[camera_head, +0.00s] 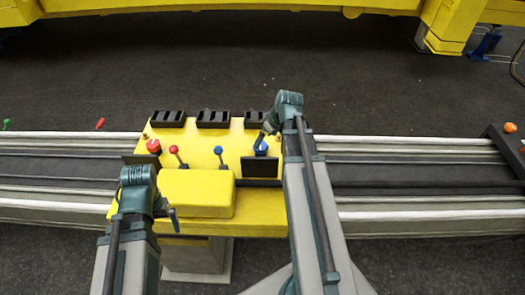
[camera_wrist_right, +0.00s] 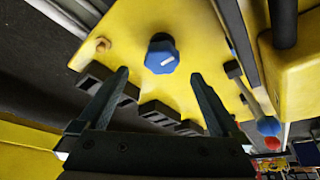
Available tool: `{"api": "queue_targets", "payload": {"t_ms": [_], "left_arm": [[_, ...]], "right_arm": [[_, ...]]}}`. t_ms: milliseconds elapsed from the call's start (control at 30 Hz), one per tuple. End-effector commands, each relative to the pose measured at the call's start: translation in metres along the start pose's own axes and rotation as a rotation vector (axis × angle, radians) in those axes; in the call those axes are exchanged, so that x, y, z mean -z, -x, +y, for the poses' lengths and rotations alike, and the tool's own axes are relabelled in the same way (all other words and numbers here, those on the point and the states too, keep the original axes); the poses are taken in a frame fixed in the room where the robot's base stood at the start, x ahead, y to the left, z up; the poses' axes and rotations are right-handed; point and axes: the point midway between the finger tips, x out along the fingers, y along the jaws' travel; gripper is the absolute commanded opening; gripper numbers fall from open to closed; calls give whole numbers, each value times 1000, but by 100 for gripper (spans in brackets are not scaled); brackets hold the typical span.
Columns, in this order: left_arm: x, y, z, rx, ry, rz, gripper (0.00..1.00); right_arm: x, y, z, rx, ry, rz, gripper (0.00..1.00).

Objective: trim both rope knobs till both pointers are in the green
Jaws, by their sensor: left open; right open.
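The yellow console (camera_head: 198,200) carries a red knob (camera_head: 154,146) at its left and a blue knob (camera_head: 261,147) at its right. In the right wrist view the blue knob (camera_wrist_right: 162,55) shows a white mark and sits just beyond my fingertips, between their lines. My right gripper (camera_head: 262,138) is open at the blue knob; its two fingers are spread in the right wrist view (camera_wrist_right: 160,74). My left gripper (camera_head: 173,216) is open over the console's front edge, away from the red knob. The pointers and green zones cannot be made out.
A red-topped lever (camera_head: 174,151) and a blue-topped lever (camera_head: 218,151) stand between the knobs. Black housings (camera_head: 213,119) line the console's back edge. A dark upright plate (camera_head: 260,168) stands in front of the blue knob. Rails (camera_head: 420,180) run along both sides.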

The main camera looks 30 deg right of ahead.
Motion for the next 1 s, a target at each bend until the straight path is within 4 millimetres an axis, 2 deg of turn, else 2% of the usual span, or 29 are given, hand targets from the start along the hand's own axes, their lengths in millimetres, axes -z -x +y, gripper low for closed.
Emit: {"api": "queue_targets", "payload": {"t_ms": [33,300,467,700,767,1000], "left_arm": [[1,-15,2,0,-1,0,100],[3,-48,5,0,1,0,100],[3,-54,5,0,2,0,100],[3,-53,5,0,2,0,100],[3,-53,5,0,2,0,100],[3,-53,5,0,2,0,100]], "right_arm": [[-2,-16,0,0,2,0,100],[-2,-52,0,0,1,0,100],[0,-59,0,0,0,0,100],[0,-58,0,0,0,0,100],[0,-58,0,0,0,0,93],[0,-58,0,-1,0,0,50]]}}
